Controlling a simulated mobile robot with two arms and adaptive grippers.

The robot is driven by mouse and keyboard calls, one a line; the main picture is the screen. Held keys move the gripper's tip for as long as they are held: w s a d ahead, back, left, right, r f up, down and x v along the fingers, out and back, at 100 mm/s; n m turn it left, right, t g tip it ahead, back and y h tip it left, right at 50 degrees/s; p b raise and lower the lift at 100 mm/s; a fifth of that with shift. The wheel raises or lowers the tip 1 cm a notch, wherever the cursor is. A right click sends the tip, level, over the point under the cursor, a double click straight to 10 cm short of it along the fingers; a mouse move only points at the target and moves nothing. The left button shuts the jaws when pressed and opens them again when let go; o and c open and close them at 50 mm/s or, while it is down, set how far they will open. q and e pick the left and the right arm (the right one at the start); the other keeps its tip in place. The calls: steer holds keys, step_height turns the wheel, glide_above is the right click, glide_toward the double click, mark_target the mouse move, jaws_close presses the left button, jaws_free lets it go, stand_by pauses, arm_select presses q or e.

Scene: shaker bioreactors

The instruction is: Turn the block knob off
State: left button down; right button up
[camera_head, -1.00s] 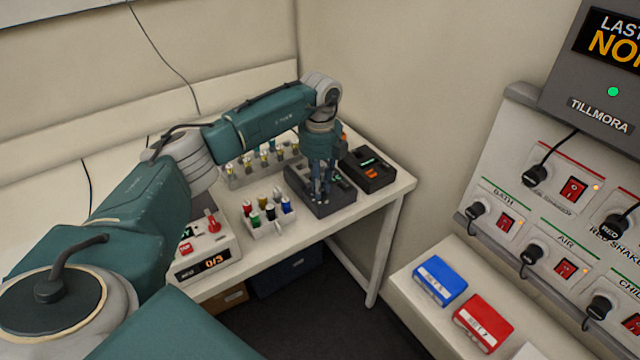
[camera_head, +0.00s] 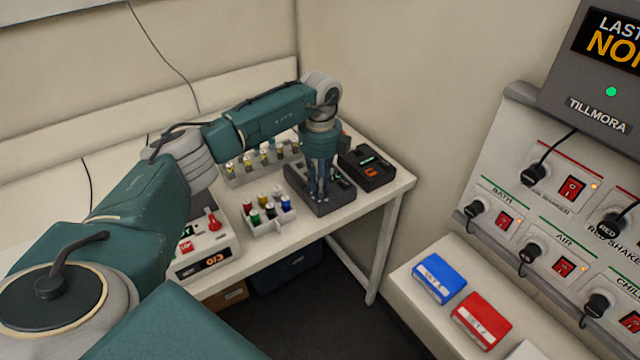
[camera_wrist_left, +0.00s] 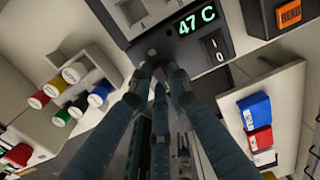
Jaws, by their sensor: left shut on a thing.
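The block (camera_head: 296,178) is a dark grey unit on the white bench in the head view, near its right end. In the left wrist view the block (camera_wrist_left: 158,28) shows a green "47 C" display (camera_wrist_left: 197,20) and an I/O marking (camera_wrist_left: 213,46) on its face. My left gripper (camera_head: 320,198) points down at the front of the block, and its fingers also show in the left wrist view (camera_wrist_left: 160,76). The fingers are closed together at the block's face, at the block knob, which they hide. I cannot see which way the knob points. My right gripper is not in view.
A socket panel (camera_head: 540,215) is on the right, above blue and red boxes.

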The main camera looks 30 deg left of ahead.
arm_select(q)
steer(key=shift+w+r, duration=0.1)
steer(key=c, duration=1.6)
jaws_free()
steer(key=shift+c, duration=0.2)
step_height(320, 180, up, 12)
